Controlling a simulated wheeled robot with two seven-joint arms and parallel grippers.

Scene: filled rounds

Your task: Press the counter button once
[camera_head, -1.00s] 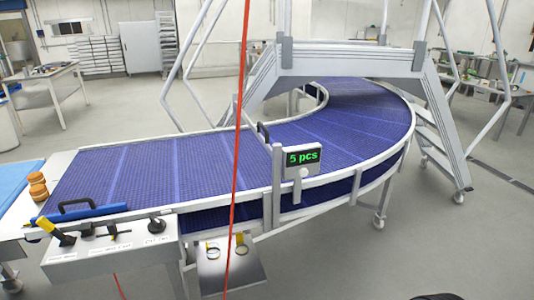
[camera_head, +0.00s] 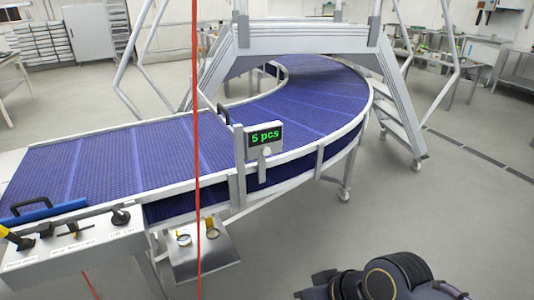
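The counter (camera_head: 265,136) is a small dark display with green text reading "5 pcs". It is fixed on a post at the near side of the blue conveyor, at the middle of the head view. A pale round button (camera_head: 266,152) appears just below the display. Part of my own dark arm shows at the bottom right, well below and to the right of the counter. No gripper fingers show in this view, and nothing touches the counter.
The blue conveyor belt (camera_head: 102,165) curves back under a grey step bridge (camera_head: 305,38). A red cord (camera_head: 196,100) hangs in front, left of the counter. A control box with levers (camera_head: 75,245) is at lower left. A metal tray (camera_head: 205,258) hangs below the belt. Floor at right is clear.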

